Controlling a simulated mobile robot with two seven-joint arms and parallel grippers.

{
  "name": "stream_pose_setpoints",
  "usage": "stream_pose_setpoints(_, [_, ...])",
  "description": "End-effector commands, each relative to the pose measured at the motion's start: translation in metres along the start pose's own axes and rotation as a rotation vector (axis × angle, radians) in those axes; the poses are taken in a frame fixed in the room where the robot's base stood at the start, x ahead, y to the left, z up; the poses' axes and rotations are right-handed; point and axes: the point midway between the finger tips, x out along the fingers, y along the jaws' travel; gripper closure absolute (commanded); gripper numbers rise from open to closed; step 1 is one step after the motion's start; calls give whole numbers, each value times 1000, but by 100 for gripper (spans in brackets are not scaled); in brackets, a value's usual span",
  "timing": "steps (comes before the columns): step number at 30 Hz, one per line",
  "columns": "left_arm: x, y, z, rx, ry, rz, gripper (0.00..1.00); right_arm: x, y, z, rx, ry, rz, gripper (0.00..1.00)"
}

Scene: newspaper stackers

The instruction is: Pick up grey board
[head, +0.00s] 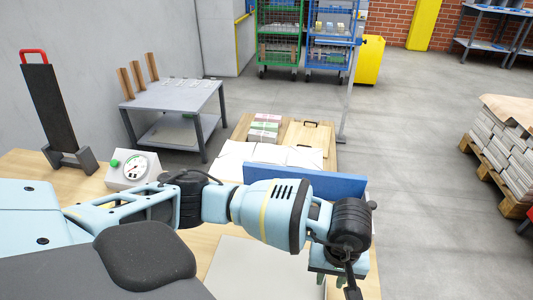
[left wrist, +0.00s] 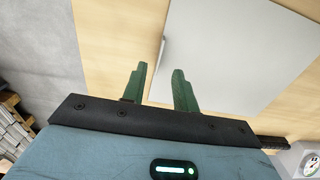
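The grey board (head: 262,272) is a flat light-grey panel lying on the wooden table, partly hidden by my left arm. It fills much of the left wrist view (left wrist: 235,55), with a pale raised strip (left wrist: 163,50) along one edge. My left gripper (head: 342,282) is over the table near the board's right side, its fingers mostly hidden in the head view. In the left wrist view its green fingers (left wrist: 159,72) are apart and empty. The board's edge appears between them; I cannot tell how far above it they are. My right gripper is not in view.
A blue bar (head: 310,182) stands behind my left arm, with white paper stacks (head: 270,153) beyond it. A white dial box (head: 133,170) and a dark upright stand with a red handle (head: 48,105) are on the left. A pallet of newspapers (head: 498,140) stands at right; floor between is clear.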

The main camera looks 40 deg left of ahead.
Motion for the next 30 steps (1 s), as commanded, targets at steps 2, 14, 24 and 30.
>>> stream_pose_setpoints(2, [0, 0, 0, 0, 0, 2, 71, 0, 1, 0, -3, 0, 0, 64])
stream_pose_setpoints(14, [45, 0, -2, 0, -3, 0, 71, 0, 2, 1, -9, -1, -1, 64])
stream_pose_setpoints(24, [52, 0, -2, 0, 0, 2, 71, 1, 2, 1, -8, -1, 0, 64])
stream_pose_setpoints(30, [52, 0, -2, 0, 0, 2, 96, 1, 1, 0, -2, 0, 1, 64])
